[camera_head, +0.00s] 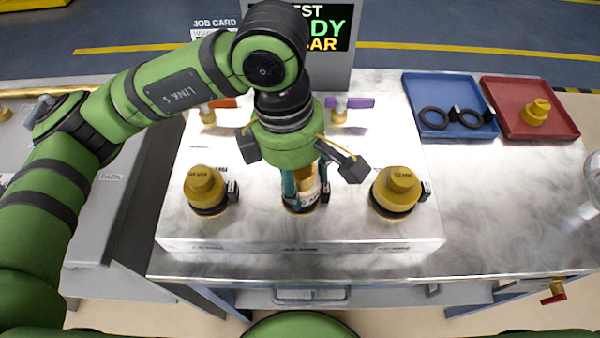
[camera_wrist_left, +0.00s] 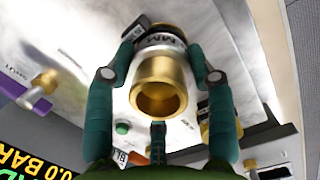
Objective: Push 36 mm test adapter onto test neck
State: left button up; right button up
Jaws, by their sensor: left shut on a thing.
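In the head view my left gripper (camera_head: 303,188) points down at the middle of the bright metal plate (camera_head: 255,225), shut on the adapter (camera_head: 312,185). The adapter looks upright at the middle front position. The test neck under it is hidden by the gripper and adapter, so I cannot tell how far the adapter sits on it. My right gripper is not in view.
Brass-topped fittings stand left (camera_head: 204,187) and right (camera_head: 397,188) of the gripper. Behind are valves with orange (camera_head: 222,103) and purple (camera_head: 349,102) handles, and a screen (camera_head: 330,25). A blue tray (camera_head: 420,87) holds black rings; a red tray (camera_head: 560,128) holds a brass piece.

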pick_arm(q)
jog(key=shift+f+b, duration=0.3)
jog(key=shift+r, duration=0.25)
jog(key=shift+r+p, duration=0.55)
jog(key=shift+r, duration=0.4)
jog(key=shift+b, duration=0.45)
jog(key=shift+b, duration=0.5)
dwell(1.0)
jog(key=shift+b, duration=0.3)
